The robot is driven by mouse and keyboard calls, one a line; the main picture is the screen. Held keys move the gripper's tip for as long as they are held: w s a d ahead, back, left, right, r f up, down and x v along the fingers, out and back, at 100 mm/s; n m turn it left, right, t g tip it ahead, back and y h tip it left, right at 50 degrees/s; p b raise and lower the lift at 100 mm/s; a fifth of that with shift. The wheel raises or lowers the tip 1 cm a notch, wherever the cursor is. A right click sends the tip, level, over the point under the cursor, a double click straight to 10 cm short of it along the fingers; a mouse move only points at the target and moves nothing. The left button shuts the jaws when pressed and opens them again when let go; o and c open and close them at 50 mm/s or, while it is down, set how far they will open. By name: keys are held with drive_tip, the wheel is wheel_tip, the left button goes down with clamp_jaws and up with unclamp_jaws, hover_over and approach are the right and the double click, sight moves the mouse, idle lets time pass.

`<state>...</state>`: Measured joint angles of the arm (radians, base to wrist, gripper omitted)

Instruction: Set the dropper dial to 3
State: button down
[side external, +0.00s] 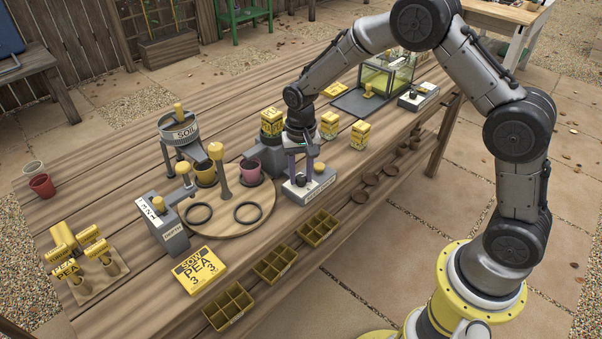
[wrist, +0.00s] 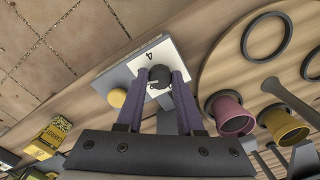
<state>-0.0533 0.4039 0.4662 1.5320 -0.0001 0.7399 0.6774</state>
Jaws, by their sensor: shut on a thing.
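The dropper (side external: 308,189) is a grey box with a pale top, standing beside the round wooden board. Its dark round dial (wrist: 160,74) sits on a white plate with a printed 4 at the plate's upper side in the wrist view. Other numbers are hidden or unclear, and I cannot tell which number the dial points to. A yellow knob (wrist: 117,97) is beside it. My gripper (wrist: 162,78) comes down over the dropper, its purple fingers shut on the dial from both sides. A yellow card (side external: 200,269) reads SOW PEA with 3s.
The wooden turntable (side external: 238,222) carries a pink pot (side external: 251,170), a yellow pot (side external: 205,173) and black rings. The soil hopper (side external: 180,130) and depth tool (side external: 170,225) stand left of it. Seed boxes (side external: 361,133) stand behind the dropper; yellow trays (side external: 275,263) line the front edge.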

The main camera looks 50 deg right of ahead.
sight(301, 177)
drive_tip(key=shift+r+m, duration=0.1)
drive_tip(key=shift+m, duration=0.7)
drive_tip(key=c, duration=0.5)
unclamp_jaws()
drive_tip(key=shift+c, duration=0.2)
wheel_tip(301, 177, up, 14)
